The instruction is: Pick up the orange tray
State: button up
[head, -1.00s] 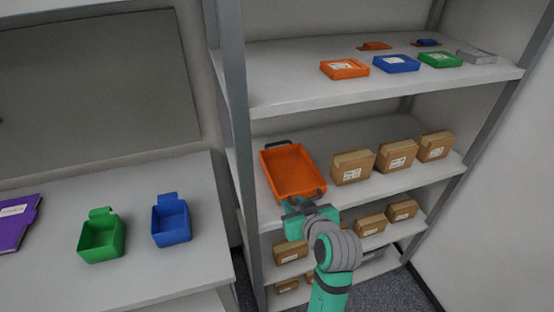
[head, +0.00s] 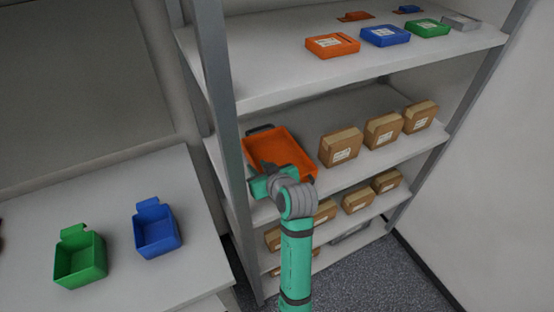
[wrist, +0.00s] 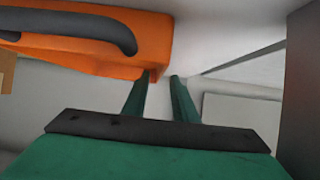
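The orange tray (head: 283,146) sits on the middle shelf of the rack, at the left end beside the upright. Its far dark handle (head: 260,129) shows in the head view; its near side is partly hidden by my arm. My gripper (head: 262,168) is at the tray's near left corner. In the wrist view the tray (wrist: 152,48) fills the top left, with a dark handle (wrist: 85,20) across it. The left fingertip is close to the tray's corner; contact is unclear.
Cardboard boxes (head: 341,146) stand right of the tray, with more on the shelf below. Small orange, blue and green cases (head: 385,36) lie on the upper shelf. The rack upright (head: 222,110) is close on the left. Green (head: 80,262) and blue (head: 157,232) bins stand on the left table.

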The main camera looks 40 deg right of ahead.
aim_at(254, 163)
jog(key=x, duration=0.5)
jog(key=shift+w+r, duration=0.1)
jog(key=shift+r, duration=0.1)
grip_shut()
jog(key=shift+d, duration=0.15)
jog(key=shift+r, duration=0.1)
dwell(1.0)
